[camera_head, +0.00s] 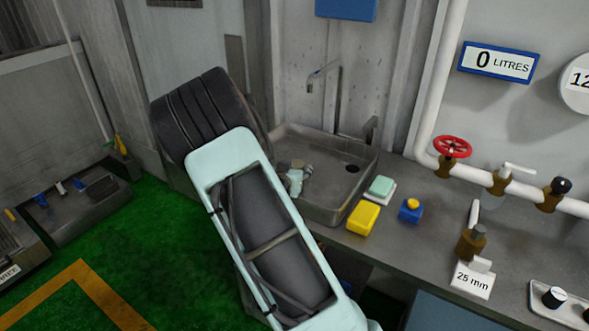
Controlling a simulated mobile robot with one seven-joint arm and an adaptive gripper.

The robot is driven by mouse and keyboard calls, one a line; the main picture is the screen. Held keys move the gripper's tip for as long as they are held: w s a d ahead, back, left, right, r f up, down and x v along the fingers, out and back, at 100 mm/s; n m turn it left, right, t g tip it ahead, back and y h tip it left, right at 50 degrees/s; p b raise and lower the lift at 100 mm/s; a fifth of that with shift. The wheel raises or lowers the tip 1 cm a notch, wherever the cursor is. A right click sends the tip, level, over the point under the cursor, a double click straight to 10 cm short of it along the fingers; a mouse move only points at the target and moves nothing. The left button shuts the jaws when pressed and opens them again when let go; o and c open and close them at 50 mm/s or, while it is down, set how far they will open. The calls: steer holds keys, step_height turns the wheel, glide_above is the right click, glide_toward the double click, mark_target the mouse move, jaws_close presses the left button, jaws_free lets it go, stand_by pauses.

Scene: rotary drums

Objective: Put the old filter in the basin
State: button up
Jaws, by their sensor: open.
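The basin (334,211) is a square grey metal sink set in the bench, right of my arm, with a dark drain hole and a tap above it. A small grey-brown piece with a pale bluish part (296,178) shows low in the basin at its left side. It is too small and partly hidden to tell whether it is the old filter. My pale green arm link and dark ribbed joint fill the middle and cover the basin's left edge.
On the bench right of the basin are a yellow block (363,218), a green soap-like block (381,186) and a small blue-yellow item (411,210). A brass fitting (472,241) stands by a "25 mm" card. A pipe with a red valve wheel (453,146) runs along the wall.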

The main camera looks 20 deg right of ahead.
steer(key=shift+r, duration=0.2)
steer(key=v, duration=1.2)
